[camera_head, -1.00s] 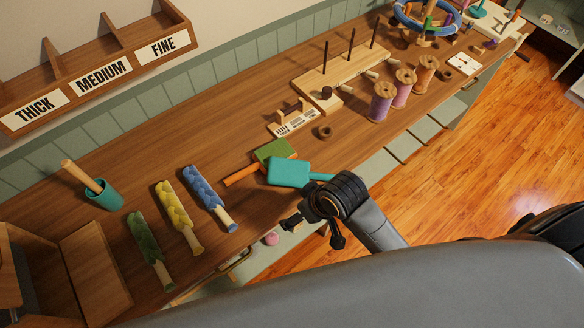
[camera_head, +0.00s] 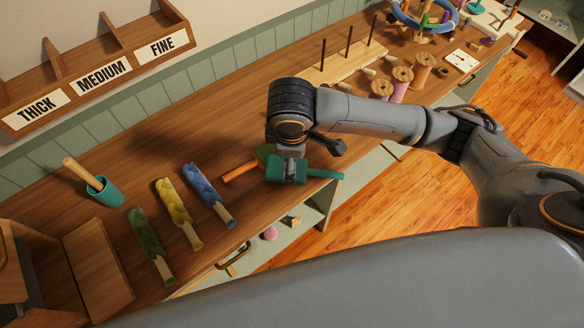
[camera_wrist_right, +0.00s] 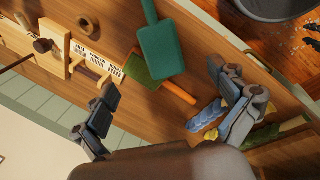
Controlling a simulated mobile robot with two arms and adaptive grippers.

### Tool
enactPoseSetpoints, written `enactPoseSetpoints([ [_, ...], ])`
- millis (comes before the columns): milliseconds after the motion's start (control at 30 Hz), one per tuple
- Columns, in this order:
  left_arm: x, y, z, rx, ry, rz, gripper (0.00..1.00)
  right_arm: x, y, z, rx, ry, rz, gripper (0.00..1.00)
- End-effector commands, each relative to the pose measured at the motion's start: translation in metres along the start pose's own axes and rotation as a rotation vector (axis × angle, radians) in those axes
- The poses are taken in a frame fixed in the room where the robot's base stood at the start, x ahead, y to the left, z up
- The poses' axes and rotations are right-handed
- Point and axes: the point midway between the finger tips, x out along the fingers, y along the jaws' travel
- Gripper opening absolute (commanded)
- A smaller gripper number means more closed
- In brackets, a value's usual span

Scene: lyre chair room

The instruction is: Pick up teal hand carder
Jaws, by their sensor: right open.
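The teal hand carder (camera_head: 321,174) lies on the wooden bench, its teal handle pointing right toward the front edge. In the right wrist view its flat teal pad (camera_wrist_right: 163,50) overlaps a green carder (camera_wrist_right: 143,72) with an orange handle (camera_wrist_right: 181,92). My right gripper (camera_head: 290,166) is over the teal pad in the head view and hides part of it. In the right wrist view my right gripper (camera_wrist_right: 170,82) is open, with its fingers wide apart and nothing between them held. The height gap to the pad is hard to tell. My left gripper is not in view.
Green, yellow and blue braided fibre bundles (camera_head: 177,212) lie left of the carders. A teal cup (camera_head: 106,192) stands further left. Spools (camera_head: 400,80) and a pegged wooden board (camera_head: 345,62) stand at right. An open shelf compartment (camera_head: 300,215) is below the bench's front edge.

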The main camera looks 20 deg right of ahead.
Motion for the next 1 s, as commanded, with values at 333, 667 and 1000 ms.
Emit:
enactPoseSetpoints([
  [333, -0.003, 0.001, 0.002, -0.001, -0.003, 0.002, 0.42, 0.057, 0.001, 0.004, -0.001, -0.012, 0.000, 0.97],
  [667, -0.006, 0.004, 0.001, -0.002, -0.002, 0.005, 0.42, 0.089, 0.002, 0.004, -0.002, -0.008, 0.001, 0.97],
  [1000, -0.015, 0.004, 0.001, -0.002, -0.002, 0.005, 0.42, 0.133, 0.002, 0.011, -0.002, -0.007, 0.002, 0.97],
])
